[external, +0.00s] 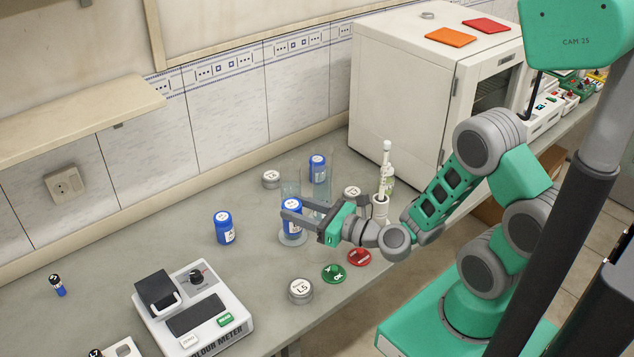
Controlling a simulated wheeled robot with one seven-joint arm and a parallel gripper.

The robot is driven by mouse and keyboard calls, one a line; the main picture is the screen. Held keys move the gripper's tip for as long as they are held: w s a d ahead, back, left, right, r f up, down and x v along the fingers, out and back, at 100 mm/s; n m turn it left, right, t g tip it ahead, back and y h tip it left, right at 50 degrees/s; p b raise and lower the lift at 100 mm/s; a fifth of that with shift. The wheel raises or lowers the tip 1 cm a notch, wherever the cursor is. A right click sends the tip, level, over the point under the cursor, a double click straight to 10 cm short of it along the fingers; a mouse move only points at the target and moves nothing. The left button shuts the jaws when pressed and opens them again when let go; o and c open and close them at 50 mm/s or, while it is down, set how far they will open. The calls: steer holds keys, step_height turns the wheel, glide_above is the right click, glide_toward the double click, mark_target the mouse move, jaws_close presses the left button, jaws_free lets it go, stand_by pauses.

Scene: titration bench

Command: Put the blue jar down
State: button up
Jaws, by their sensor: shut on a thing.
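My gripper (288,210) reaches left over the bench and is shut on a blue jar (293,229) with a white label. The held jar looks upright. A second blue jar (223,228) stands on the bench to the left of my gripper. A third blue jar (317,168) is behind it, at or in a clear glass vessel (320,190). My fingers hide part of the held jar.
Grey lidded tins (301,291) stand around, with a green disc (333,274) and a red disc (359,257) at the front edge. A colour meter (195,310) is at front left. The bench between meter and left jar is clear.

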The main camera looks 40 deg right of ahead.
steer(key=s+d+r+m+t+h+b, duration=0.1)
steer(key=d+r+m+h, duration=0.15)
steer(key=d, duration=0.45)
steer(key=d+r+m+h+b, duration=0.2)
steer(key=d+r+h, duration=0.15)
steer(key=d, duration=0.35)
steer(key=shift+n, duration=0.45)
steer(key=f+b, duration=0.3)
steer(key=f, duration=0.2)
steer(key=a+f+b, duration=0.1)
steer(key=f+b, duration=0.3)
steer(key=f, duration=0.1)
steer(key=f+b, duration=0.4)
steer(key=f, duration=0.1)
steer(key=shift+s+a+f, duration=0.15)
steer(key=shift+s+f, duration=0.05)
steer(key=shift+f, duration=0.2)
steer(key=o, duration=1.4)
